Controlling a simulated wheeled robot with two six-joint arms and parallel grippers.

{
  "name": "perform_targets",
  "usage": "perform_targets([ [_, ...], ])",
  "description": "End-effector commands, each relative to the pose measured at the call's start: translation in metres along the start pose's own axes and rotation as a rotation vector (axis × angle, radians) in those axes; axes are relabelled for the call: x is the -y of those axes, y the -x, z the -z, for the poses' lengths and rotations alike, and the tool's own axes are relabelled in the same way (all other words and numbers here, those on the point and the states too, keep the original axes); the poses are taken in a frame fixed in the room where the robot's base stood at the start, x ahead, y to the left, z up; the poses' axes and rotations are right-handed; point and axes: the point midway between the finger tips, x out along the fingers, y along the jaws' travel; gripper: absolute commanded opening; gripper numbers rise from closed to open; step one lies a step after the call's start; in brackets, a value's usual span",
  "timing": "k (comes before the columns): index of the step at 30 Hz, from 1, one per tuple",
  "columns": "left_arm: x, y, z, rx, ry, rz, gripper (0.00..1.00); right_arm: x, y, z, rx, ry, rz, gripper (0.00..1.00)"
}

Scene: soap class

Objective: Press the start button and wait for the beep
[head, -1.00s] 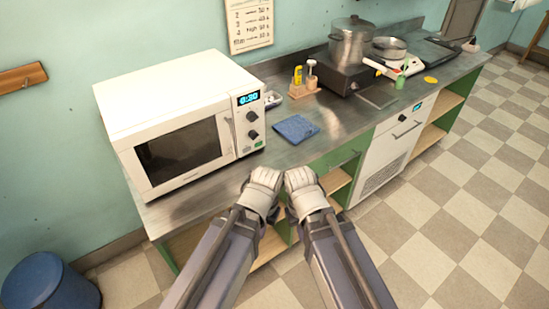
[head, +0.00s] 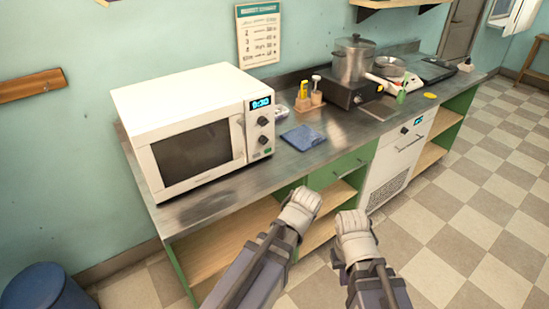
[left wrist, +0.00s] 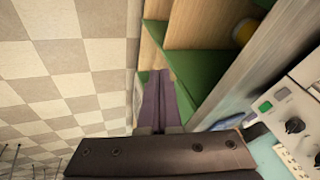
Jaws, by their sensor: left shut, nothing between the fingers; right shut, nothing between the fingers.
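A white microwave (head: 140,108) stands on the metal counter at the left, its door shut. Its control panel has a lit blue display (head: 261,102), two dark knobs and a small green start button (head: 267,152) near the bottom. In the left wrist view the green button (left wrist: 266,107) shows on the panel at the right edge. My left gripper (head: 306,197) is shut and empty, in front of the counter, right of and below the panel, apart from it. My right gripper (head: 352,220) is shut and empty, further right, over the floor.
A blue folded cloth (head: 303,137) lies on the counter (head: 330,150) right of the microwave. Behind it is a wooden holder with bottles (head: 309,103). A pot (head: 354,60) stands on a burner further back. Open shelves (head: 225,240) lie below the counter. A blue bin (head: 45,290) is at lower left.

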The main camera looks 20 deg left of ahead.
Motion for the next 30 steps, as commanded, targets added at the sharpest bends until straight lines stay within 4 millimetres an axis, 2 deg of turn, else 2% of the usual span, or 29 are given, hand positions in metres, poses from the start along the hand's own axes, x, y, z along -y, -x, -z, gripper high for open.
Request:
perform_targets([
  [1, 0.007, -0.011, 0.005, -0.031, -0.007, 0.022, 0.0, 0.001, -0.01, 0.001, 0.0, 0.0, 0.0, 0.0],
  [5, 0.028, -0.029, 0.025, -0.131, -0.04, 0.09, 0.0, 0.003, -0.026, 0.002, 0.0, 0.0, 0.0, 0.0],
  [10, 0.07, -0.056, 0.059, -0.312, -0.121, 0.233, 0.0, 0.006, -0.059, 0.003, 0.0, 0.0, 0.0, 0.0],
  [15, 0.112, -0.066, 0.092, -0.492, -0.233, 0.395, 0.0, 0.008, -0.087, 0.005, 0.0, 0.0, 0.0, 0.0],
  [18, 0.127, -0.065, 0.105, -0.563, -0.287, 0.465, 0.0, 0.009, -0.097, 0.006, 0.0, 0.001, 0.0, 0.0],
  [24, 0.142, -0.061, 0.118, -0.645, -0.355, 0.548, 0.0, 0.01, -0.108, 0.006, 0.0, 0.001, 0.0, 0.0],
  [30, 0.146, -0.059, 0.121, -0.665, -0.374, 0.568, 0.0, 0.01, -0.108, 0.006, 0.0, 0.001, 0.0, 0.0],
])
